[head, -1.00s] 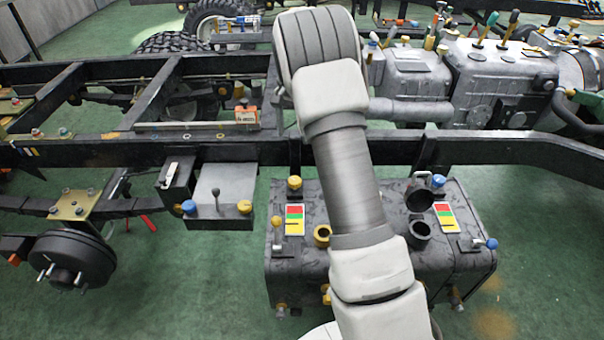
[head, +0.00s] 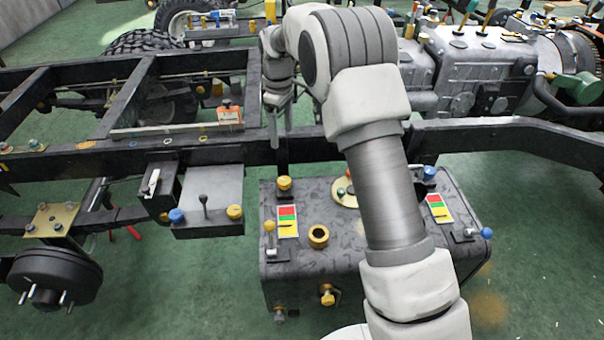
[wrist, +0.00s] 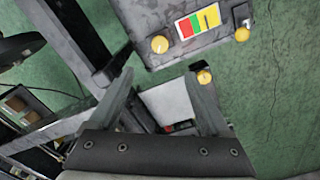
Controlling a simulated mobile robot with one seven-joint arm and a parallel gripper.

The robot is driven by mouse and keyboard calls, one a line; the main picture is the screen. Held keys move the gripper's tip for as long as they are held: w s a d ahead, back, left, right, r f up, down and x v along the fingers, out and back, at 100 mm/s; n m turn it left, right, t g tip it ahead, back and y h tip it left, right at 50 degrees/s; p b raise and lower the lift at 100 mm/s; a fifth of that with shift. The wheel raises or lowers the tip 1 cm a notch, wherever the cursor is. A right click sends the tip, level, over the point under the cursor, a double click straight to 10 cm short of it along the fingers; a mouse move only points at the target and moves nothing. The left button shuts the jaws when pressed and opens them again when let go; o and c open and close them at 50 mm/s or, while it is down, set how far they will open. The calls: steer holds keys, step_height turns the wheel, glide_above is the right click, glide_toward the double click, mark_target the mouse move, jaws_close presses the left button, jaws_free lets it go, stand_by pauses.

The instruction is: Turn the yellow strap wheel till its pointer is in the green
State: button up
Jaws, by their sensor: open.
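The yellow strap wheel (head: 284,183) sits at the back left of the dark tank (head: 335,270), near the chassis rail. Beside it is a red, green and yellow card (head: 288,221). A thin dark mark shows on the card's yellow part; I cannot be sure it is the pointer. In the wrist view the wheel (wrist: 159,44) and card (wrist: 198,20) are beyond my fingertips. My gripper (head: 281,112) hangs by the rail, behind the wheel in the head view. In the wrist view my gripper (wrist: 162,80) is open, empty and apart from the wheel.
A yellow-knobbed lever (head: 269,228) stands left of the card. A grey box (head: 215,187) with a lever and blue and yellow knobs hangs left of the tank. The black chassis rail (head: 225,150) runs behind. My arm covers part of the tank's right side.

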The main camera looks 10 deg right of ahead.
mark_target(284, 180)
steer(key=shift+n, duration=0.4)
step_height(284, 180, down, 17)
steer(key=b, duration=0.3)
steer(key=shift+f+b, duration=0.2)
steer(key=shift+b, duration=0.15)
steer(key=shift+c, duration=0.3)
jaws_close()
steer(key=shift+m, duration=0.3)
steer(key=m+p, duration=0.1)
steer(key=m, duration=0.2)
steer(key=shift+r, duration=0.1)
steer(key=shift+m, duration=1.6)
